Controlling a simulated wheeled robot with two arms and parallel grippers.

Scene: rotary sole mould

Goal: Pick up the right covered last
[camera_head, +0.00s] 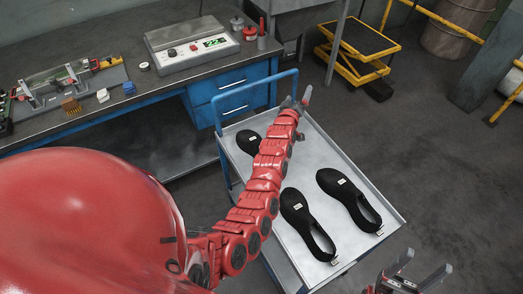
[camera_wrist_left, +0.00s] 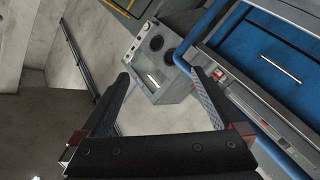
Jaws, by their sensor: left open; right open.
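Black covered lasts with small white labels lie on the grey trolley (camera_head: 385,212). The rightmost covered last (camera_head: 335,184) lies near the trolley's right edge. Another covered last (camera_head: 296,207) lies to its left, and a third (camera_head: 245,139) is partly hidden behind my left arm. My left gripper (camera_head: 302,100) is open above the trolley's far end, near the blue handle. It also shows open and empty in the left wrist view (camera_wrist_left: 161,75), with no covered last there. My right gripper (camera_head: 421,265) is open and empty at the lower right, beyond the trolley's near right corner.
A workbench (camera_head: 130,108) with blue drawers (camera_head: 233,95) stands at the left, bearing a control box (camera_head: 192,46) and fixtures. The trolley's blue handle (camera_head: 262,83) rises at its far end. Open floor lies to the right.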

